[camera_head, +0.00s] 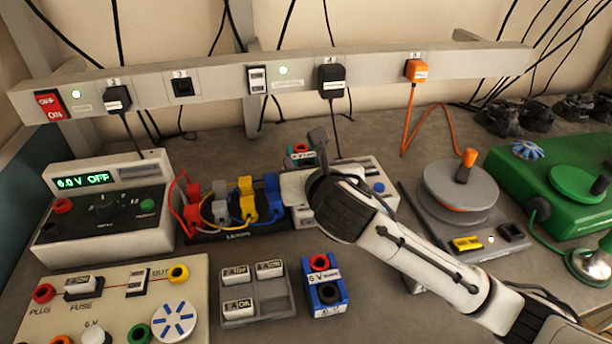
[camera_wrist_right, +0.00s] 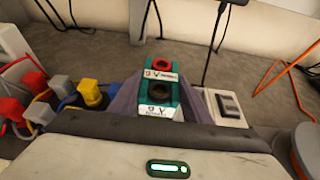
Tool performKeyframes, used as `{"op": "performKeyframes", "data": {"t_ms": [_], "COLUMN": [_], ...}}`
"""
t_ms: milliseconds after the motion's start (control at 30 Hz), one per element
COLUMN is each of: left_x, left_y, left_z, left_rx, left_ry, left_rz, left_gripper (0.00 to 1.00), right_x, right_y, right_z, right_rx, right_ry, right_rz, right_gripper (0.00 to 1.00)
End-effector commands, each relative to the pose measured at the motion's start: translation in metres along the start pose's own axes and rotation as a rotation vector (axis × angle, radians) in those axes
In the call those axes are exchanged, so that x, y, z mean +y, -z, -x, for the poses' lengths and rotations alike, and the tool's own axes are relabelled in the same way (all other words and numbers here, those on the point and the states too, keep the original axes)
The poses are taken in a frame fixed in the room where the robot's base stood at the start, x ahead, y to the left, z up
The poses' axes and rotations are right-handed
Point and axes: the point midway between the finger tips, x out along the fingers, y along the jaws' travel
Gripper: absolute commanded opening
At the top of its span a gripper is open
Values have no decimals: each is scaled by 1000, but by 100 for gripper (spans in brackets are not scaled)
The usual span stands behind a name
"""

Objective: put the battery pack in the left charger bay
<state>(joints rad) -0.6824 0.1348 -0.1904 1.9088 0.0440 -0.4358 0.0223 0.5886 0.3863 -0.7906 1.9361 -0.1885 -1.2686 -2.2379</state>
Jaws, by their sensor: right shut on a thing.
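A teal battery pack (camera_wrist_right: 172,88) with a red and a black terminal is between the fingers of my right gripper (camera_wrist_right: 158,104), which is shut on it. In the head view only the top of this teal pack (camera_head: 301,150) shows behind my right wrist. A pale box (camera_head: 378,172) with a blue button, perhaps the charger, stands there, largely hidden by my arm. Its right part (camera_wrist_right: 226,108) shows beside the pack in the wrist view. The bays are hidden, and I cannot tell whether the pack touches the box. My left gripper is not in view.
A blue 6 V pack (camera_head: 325,286) and a grey tray of labelled blocks (camera_head: 256,297) lie in front. A lead rack (camera_head: 238,228) is left of my gripper. A power supply (camera_head: 104,210) and a round grey device (camera_head: 459,190) stand either side. A socket rail (camera_head: 220,82) runs behind.

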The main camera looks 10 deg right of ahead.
Motion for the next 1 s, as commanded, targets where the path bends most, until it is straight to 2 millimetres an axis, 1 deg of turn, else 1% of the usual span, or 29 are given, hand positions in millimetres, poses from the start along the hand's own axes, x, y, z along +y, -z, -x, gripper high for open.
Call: {"op": "performKeyframes", "data": {"t_ms": [100, 200, 567, 600, 700, 1000], "left_x": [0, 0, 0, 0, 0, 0], "left_y": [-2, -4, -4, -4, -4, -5], "left_z": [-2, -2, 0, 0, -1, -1], "left_rx": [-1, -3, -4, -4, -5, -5], "left_ry": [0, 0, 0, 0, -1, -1], "left_rz": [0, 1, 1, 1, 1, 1], "left_gripper": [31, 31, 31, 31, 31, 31], "right_x": [0, 0, 0, 0, 0, 0], "right_y": [18, 28, 30, 32, 32, 31], "right_z": [-7, -11, -12, -13, -13, -12], "right_rx": [3, 1, -1, 3, 2, 2], "right_ry": [1, 0, 0, 0, 0, 0], "right_rz": [-1, -1, 0, 1, 0, -1], "right_gripper": [12, 12, 12, 47, 62, 62]}}
